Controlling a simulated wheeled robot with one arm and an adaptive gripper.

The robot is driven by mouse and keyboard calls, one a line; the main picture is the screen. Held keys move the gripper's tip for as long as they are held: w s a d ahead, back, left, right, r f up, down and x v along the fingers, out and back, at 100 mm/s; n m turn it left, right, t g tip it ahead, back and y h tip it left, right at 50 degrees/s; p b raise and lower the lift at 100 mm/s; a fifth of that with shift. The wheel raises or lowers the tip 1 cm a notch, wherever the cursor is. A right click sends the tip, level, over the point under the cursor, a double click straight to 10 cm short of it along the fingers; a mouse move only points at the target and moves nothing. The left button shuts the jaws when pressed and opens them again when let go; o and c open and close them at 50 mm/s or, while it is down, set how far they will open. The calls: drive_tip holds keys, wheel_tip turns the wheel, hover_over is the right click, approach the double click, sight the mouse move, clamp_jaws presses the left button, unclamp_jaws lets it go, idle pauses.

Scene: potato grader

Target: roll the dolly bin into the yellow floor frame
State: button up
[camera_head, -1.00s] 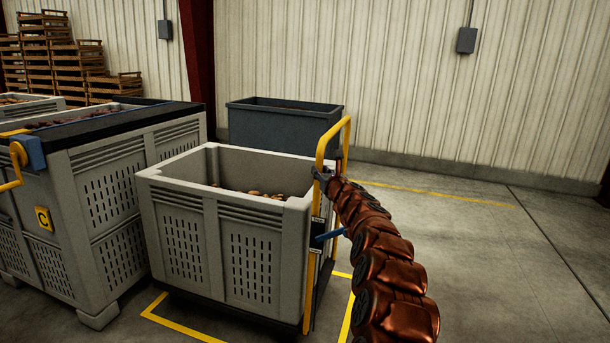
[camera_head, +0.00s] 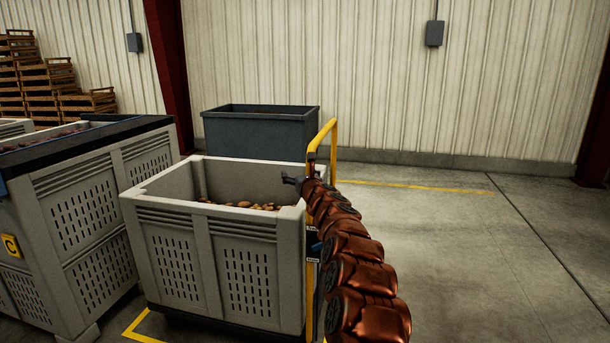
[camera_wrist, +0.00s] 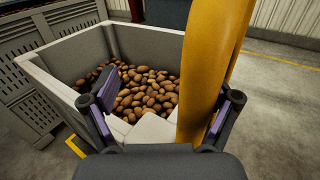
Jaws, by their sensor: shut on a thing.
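The dolly bin (camera_head: 222,268) is a light grey slatted crate with brown potatoes (camera_head: 240,205) inside. It stands upright, with a yellow handle (camera_head: 332,140) rising on its right side. Part of the yellow floor frame (camera_head: 137,327) shows at the bin's lower left; the rest is hidden by the bin and my arm or out of view. My gripper (camera_head: 291,181) is at the handle, by the bin's right rim. In the wrist view, my gripper (camera_wrist: 165,110) is shut on the yellow handle post (camera_wrist: 208,65), which lies against the right finger. The potatoes show behind.
A large grey crate with plate C (camera_head: 11,246) stands close on the left. A dark grey bin (camera_head: 258,132) stands behind, near the wall. Wooden crates (camera_head: 40,85) are stacked at the back left. The floor on the right (camera_head: 480,250) is clear, with a yellow line (camera_head: 420,187).

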drive_tip(key=a, duration=0.3)
drive_tip(key=shift+s+f+n+y, duration=0.25)
drive_tip(key=shift+n+y, duration=0.05)
drive_tip(key=shift+y, duration=0.1)
drive_tip(key=shift+c, duration=0.6)
drive_tip(key=shift+r, duration=0.1)
drive_tip(key=v, duration=0.7)
drive_tip(key=shift+s+d, duration=0.2)
drive_tip(key=shift+d, duration=0.2)
